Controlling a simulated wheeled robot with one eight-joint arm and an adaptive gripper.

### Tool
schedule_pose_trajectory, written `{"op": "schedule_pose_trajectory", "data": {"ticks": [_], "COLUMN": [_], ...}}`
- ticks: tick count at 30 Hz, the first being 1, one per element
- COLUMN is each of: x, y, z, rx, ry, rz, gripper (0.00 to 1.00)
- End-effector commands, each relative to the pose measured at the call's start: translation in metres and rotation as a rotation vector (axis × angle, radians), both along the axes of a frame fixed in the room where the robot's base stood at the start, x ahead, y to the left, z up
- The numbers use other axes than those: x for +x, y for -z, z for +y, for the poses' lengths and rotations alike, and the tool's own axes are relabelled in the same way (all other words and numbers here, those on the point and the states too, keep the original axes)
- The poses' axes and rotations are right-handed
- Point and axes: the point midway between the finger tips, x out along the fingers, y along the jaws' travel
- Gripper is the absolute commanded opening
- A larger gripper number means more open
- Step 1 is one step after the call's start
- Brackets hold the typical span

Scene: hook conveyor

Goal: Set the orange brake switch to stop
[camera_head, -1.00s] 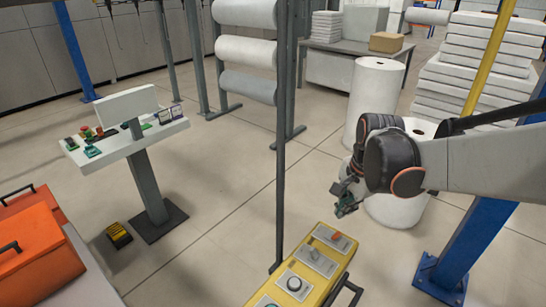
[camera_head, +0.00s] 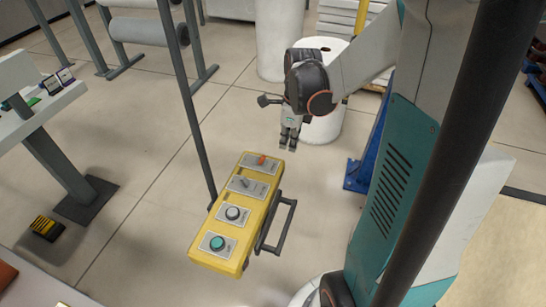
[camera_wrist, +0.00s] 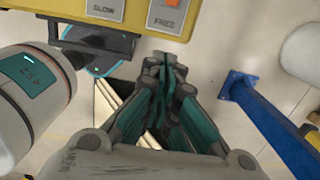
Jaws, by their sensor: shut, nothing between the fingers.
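The orange brake switch (camera_head: 262,160) sits on a grey plate at the far end of the yellow control box (camera_head: 208,257). In the wrist view the box's edge (camera_wrist: 215,8) crosses the top, with a plate reading "FREE" (camera_wrist: 165,20) and a bit of orange at the picture's top edge. Which way the switch is set is too small to tell. My gripper (camera_head: 288,146) points down, beyond and right of the switch, apart from it. In the wrist view its fingers (camera_wrist: 165,70) are together and empty, below the "FREE" plate.
A grey post (camera_head: 188,110) stands left; a blue post (camera_wrist: 270,120) stands right in the wrist view.

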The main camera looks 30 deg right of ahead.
Motion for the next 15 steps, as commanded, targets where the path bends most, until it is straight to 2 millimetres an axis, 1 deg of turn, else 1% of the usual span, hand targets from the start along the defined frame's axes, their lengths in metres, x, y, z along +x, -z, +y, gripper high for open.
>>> {"op": "schedule_pose_trajectory", "data": {"ticks": [5,8,11,15], "x": [0.0,0.001,0.002,0.004], "y": [0.003,0.012,0.028,0.054], "z": [0.0,0.001,0.002,0.003], "rx": [0.0,0.0,0.0,0.0], "ry": [-0.002,-0.002,-0.003,-0.003], "rz": [0.0,0.0,0.0,0.0], "gripper": [0.0,0.0,0.0,0.0]}}
